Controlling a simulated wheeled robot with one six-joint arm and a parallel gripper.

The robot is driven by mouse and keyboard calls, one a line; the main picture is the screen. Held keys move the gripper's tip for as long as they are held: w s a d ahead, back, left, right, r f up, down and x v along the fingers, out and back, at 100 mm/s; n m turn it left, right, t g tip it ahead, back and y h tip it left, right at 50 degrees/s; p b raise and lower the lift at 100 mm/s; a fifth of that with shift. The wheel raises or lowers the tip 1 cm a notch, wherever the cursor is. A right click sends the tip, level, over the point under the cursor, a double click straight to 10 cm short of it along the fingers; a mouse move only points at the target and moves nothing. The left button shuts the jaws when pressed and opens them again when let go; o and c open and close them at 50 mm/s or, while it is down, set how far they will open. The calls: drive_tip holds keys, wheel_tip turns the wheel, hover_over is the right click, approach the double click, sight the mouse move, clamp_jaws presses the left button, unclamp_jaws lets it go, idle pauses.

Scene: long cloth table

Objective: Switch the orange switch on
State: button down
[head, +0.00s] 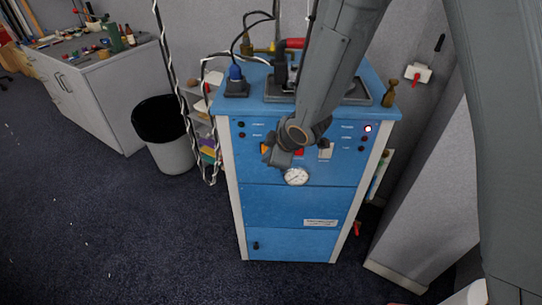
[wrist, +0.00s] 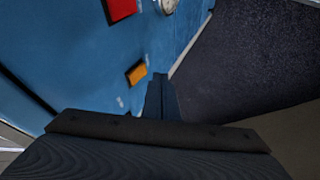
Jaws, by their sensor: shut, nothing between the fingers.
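The orange switch (wrist: 136,73) is a small block on the blue front panel (head: 290,207) of a cabinet. In the head view only a bit of it (head: 264,149) shows at the left of my gripper (head: 278,160). In the wrist view my gripper (wrist: 160,90) is shut and empty, its fingertips just to the right of the orange switch. A narrow gap shows between them in that picture; whether the fingers touch the panel I cannot tell. The switch's on or off position is too small to tell.
A lit indicator (head: 368,128) is at upper right. A bin (head: 170,150) stands left of the cabinet; dark floor in front is clear.

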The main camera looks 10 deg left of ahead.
drive_tip(key=shift+w+a+f+p, duration=0.1)
drive_tip(key=shift+w+p, duration=0.3)
drive_tip(key=shift+w, duration=0.7)
drive_tip(key=shift+w+f, duration=0.1)
drive_tip(key=shift+w, duration=0.1)
drive_tip(key=shift+r+p, duration=0.85)
drive_tip(key=shift+p, duration=0.1)
drive_tip(key=shift+s, duration=0.1)
